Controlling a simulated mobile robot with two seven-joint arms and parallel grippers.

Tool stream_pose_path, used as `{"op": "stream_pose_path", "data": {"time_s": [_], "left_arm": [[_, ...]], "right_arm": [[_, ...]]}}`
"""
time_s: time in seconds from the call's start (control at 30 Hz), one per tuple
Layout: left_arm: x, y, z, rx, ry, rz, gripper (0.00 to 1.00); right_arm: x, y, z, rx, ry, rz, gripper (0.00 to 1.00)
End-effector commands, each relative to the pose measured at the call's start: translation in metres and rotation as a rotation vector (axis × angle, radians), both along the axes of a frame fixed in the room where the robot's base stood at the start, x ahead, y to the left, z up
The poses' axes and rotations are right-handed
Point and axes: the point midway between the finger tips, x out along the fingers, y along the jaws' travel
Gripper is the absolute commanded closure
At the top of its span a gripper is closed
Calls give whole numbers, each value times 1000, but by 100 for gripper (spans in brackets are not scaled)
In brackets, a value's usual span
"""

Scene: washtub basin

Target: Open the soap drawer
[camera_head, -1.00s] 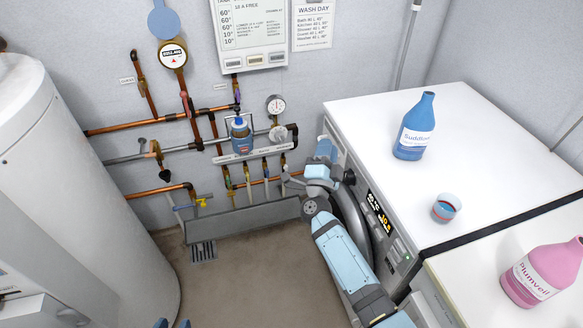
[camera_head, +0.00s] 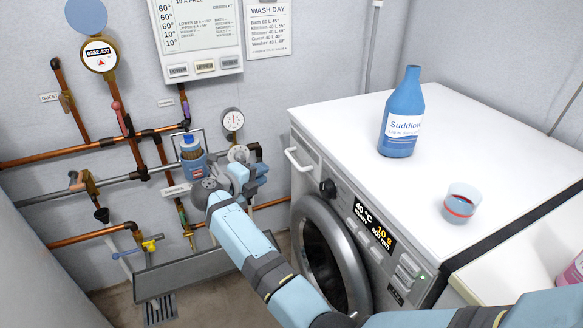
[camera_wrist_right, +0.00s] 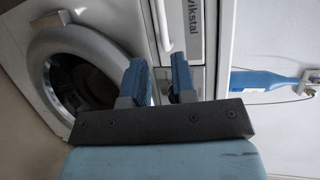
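The soap drawer (camera_head: 309,150) is at the upper left of the white washing machine's front and looks shut. Its white bar handle (camera_head: 297,162) stands out from the front. In the right wrist view the handle (camera_wrist_right: 161,28) runs up and down the picture, beside the drawer front (camera_wrist_right: 195,35) with its lettering. My right gripper (camera_head: 257,175) is left of the handle in the head view, apart from it. In the right wrist view its two blue fingers (camera_wrist_right: 160,78) are spread and empty, with the handle's end just beyond the gap. My left gripper is not in view.
The round door (camera_head: 325,255), knob (camera_head: 327,188) and display (camera_head: 374,228) are on the same front. A blue bottle (camera_head: 402,120) and a cup (camera_head: 460,203) stand on top. Pipes and a small blue canister (camera_head: 193,158) are on the wall behind my gripper.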

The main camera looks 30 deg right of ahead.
Motion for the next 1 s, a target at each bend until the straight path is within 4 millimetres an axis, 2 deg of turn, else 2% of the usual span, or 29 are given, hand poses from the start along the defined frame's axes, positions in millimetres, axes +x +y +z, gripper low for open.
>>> {"op": "stream_pose_path", "data": {"time_s": [0.17, 0.4, 0.6, 0.8, 1.0], "left_arm": [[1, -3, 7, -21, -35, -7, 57], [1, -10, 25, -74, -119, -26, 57], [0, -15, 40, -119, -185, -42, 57], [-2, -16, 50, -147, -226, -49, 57], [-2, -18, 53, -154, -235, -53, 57]], "right_arm": [[7, -23, -5, -4, 0, -2, 75], [25, -71, -16, -6, -1, -2, 75], [37, -104, -22, -5, -2, 0, 75], [43, -122, -24, -4, -1, 1, 75], [45, -126, -25, -3, -1, 1, 75]]}}
